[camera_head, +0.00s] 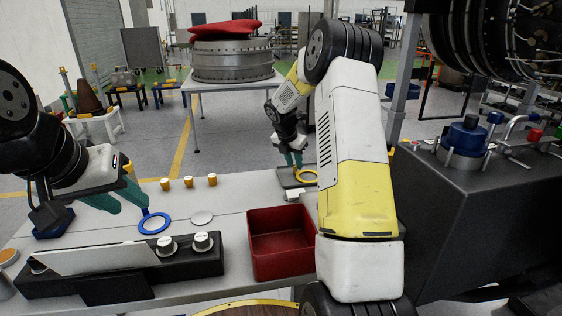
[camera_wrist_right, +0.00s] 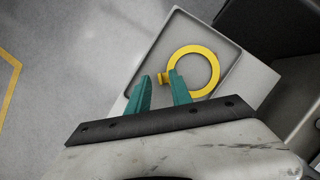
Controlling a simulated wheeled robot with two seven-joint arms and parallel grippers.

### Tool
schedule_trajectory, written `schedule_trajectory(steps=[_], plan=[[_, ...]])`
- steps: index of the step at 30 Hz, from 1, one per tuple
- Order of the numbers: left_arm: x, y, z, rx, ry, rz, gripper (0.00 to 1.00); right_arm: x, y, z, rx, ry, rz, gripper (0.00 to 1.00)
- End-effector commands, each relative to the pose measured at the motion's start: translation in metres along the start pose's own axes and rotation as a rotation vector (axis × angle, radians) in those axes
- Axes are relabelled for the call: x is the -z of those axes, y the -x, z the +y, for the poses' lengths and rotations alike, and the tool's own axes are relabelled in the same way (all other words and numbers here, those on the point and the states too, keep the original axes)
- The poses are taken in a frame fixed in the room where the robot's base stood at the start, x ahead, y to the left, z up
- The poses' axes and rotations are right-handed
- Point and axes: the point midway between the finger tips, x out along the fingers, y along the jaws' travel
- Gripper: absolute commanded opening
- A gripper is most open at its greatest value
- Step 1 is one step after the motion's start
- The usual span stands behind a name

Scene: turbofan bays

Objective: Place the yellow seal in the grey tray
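The yellow seal (camera_head: 307,177) is a flat ring with a small tab. In the right wrist view the seal (camera_wrist_right: 214,80) is over the floor of the shallow grey tray (camera_wrist_right: 228,50) and appears to lie in it. The grey tray (camera_head: 284,179) is partly hidden by my right arm in the head view. My right gripper (camera_wrist_right: 160,80) is open at the seal's left side, with the tab between its parted teal fingertips and one finger overlapping the ring. My left gripper (camera_head: 132,207) is open, its fingers apart, near a blue ring (camera_head: 154,223).
A red bin (camera_head: 281,250) stands on the table right of a black holder (camera_head: 120,270) with white knobs. Several small yellow-topped pieces (camera_head: 189,182) and a pale disc (camera_head: 202,218) sit behind. A dark fixture (camera_head: 480,220) stands at the right.

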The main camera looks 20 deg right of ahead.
Motion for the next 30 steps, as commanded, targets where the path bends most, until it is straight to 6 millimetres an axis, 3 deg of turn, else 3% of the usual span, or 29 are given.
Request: schedule_trajectory(steps=[12, 20, 23, 26, 30], plan=[[0.0, 0.0, 0.0, 0.0, 0.0, 0.0, 0.36, 0.0, 0.086, 0.001, -0.003, 0.0, -0.002, 0.26], [0.0, 0.0, 0.0, 0.0, 0.0, 0.0, 0.36, 0.002, 0.114, -0.002, -0.005, -0.024, 0.0, 0.26], [0.0, 0.0, 0.0, 0.0, 0.0, 0.0, 0.36, 0.009, 0.136, -0.01, -0.025, -0.129, 0.005, 0.26], [0.0, 0.0, 0.0, 0.0, 0.0, 0.0, 0.36, 0.025, 0.171, -0.026, -0.06, -0.333, 0.022, 0.26], [0.0, 0.0, 0.0, 0.0, 0.0, 0.0, 0.36, 0.06, 0.223, -0.058, -0.115, -0.704, 0.078, 0.26]])
